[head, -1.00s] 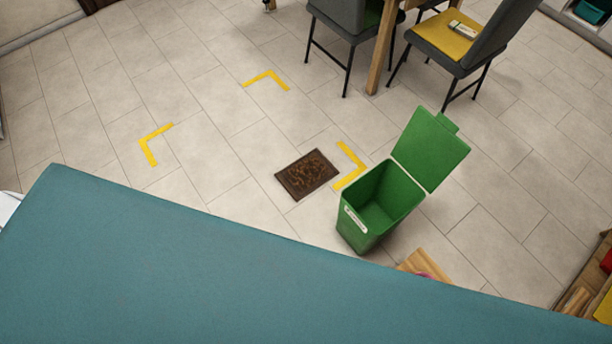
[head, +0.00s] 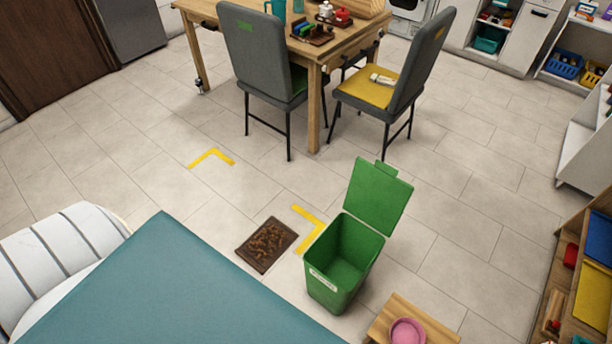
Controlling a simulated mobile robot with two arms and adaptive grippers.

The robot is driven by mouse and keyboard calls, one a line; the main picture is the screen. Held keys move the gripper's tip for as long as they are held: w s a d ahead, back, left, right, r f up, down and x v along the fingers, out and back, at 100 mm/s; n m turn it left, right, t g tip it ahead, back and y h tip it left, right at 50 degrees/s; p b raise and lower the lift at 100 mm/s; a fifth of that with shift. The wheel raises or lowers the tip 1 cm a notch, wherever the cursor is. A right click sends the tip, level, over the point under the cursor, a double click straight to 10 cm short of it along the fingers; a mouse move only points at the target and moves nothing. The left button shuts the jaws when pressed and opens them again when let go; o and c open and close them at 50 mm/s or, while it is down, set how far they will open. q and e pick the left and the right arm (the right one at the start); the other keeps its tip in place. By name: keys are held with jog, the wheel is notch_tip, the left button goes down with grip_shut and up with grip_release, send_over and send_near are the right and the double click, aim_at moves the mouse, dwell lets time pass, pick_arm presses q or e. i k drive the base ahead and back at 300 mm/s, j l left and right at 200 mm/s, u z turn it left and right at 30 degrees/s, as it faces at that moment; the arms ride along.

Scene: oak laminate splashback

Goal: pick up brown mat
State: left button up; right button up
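The brown mat (head: 267,245) lies flat on the tiled floor in the head view, a dark rectangle with a mottled, lighter brown pattern. It is left of the green bin and beside a yellow corner marking on the floor. Nothing covers it. Neither of my grippers shows in the head view.
A green bin (head: 322,290) with its lid open stands right of the mat. A teal surface (head: 180,290) fills the lower left. A wooden stool (head: 385,322) with a pink bowl (head: 407,332) is at the bottom. Chairs and a table (head: 355,40) stand behind. Floor around the mat is mostly clear.

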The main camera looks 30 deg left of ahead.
aim_at(261, 251)
jog(key=j+z, duration=0.65)
jog(key=j, duration=0.15)
jog(key=k+j+z, duration=0.15)
jog(key=j+z, duration=0.2)
jog(key=k+j+z, duration=0.15)
jog(key=j+z, duration=0.2)
jog(key=k+j+z, duration=0.3)
jog(key=i+j, duration=0.05)
jog(key=i, duration=0.05)
